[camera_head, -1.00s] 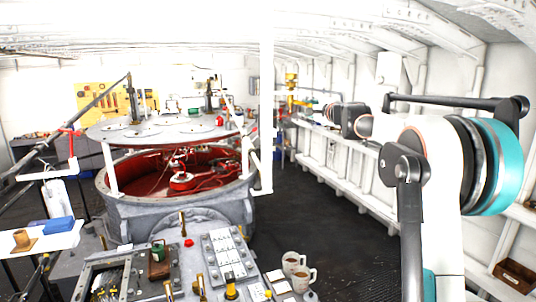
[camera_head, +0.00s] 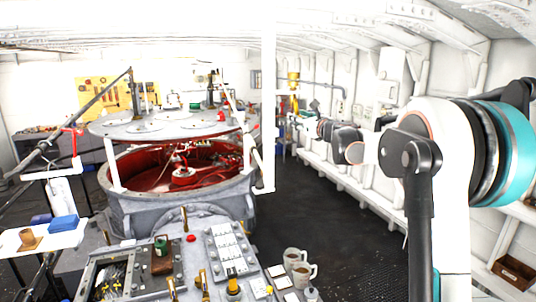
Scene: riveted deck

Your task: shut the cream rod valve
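I cannot make out a cream rod valve with certainty in the head view. A grey pipe (camera_head: 325,84) runs along the white right wall near a yellow fitting (camera_head: 293,80), but no cream rod is clear there. My arm reaches from the right side toward the far end of that wall. My gripper (camera_head: 298,122) is small and dark at the arm's far end, below the pipe and yellow fitting in the picture. Its fingers are too small to tell open from shut, and I cannot tell whether it touches anything.
A large round grey tub (camera_head: 180,212) with a red inside and a raised lid (camera_head: 165,128) stands left of centre. A control console (camera_head: 215,275) with levers fills the front, two mugs (camera_head: 302,272) beside it. The dark floor (camera_head: 325,215) between tub and right wall is clear.

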